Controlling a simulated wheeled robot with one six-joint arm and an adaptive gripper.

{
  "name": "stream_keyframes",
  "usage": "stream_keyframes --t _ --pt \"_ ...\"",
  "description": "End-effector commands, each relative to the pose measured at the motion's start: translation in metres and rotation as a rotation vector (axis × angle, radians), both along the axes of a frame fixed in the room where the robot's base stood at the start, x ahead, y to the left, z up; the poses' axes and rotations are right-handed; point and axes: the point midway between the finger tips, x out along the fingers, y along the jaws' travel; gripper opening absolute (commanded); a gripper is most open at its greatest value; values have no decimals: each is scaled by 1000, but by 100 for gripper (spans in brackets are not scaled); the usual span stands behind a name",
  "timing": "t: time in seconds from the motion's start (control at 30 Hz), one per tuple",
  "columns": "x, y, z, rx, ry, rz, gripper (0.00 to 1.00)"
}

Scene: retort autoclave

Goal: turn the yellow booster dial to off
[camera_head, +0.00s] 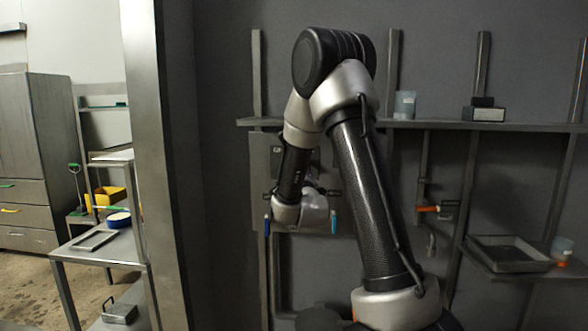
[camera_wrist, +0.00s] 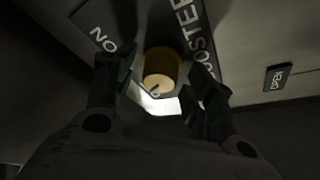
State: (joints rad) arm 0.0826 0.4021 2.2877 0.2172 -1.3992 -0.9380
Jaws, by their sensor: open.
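The yellow booster dial (camera_wrist: 161,68) shows in the middle of the wrist view, a short round knob on a dark label plate (camera_wrist: 190,22). A small light mark shows on its lower edge. My gripper (camera_wrist: 158,82) is open, with one dark finger on each side of the dial. I cannot tell whether the fingers touch it. White lettering on the plate reads partly as BOOSTER, and letters to the left read as NO or a turned ON. In the head view my wrist is in front of a grey panel (camera_head: 262,150); the dial and fingers are hidden there.
A dark label reading OPEN (camera_wrist: 277,77) is at the right in the wrist view. In the head view, a shelf (camera_head: 430,125) crosses the back wall. A metal tray (camera_head: 508,255) and an orange-and-clear cup (camera_head: 562,250) are at the right. A metal post (camera_head: 150,130) stands at left.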

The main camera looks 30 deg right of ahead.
Motion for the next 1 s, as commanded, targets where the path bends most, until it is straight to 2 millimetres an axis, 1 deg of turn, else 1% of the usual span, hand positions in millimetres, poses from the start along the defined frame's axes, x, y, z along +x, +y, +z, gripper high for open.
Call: stream_keyframes --t 0.07,0.17,0.4,0.5,0.63,1.0 --pt "-3 1 -1 0 0 0 54" --pt "-14 5 -4 0 1 1 54" --pt "-52 17 -16 -1 3 2 54" --pt "-63 20 -19 -1 1 0 54" --pt "-69 22 -20 0 0 0 54" --pt "-69 22 -20 0 0 0 54"
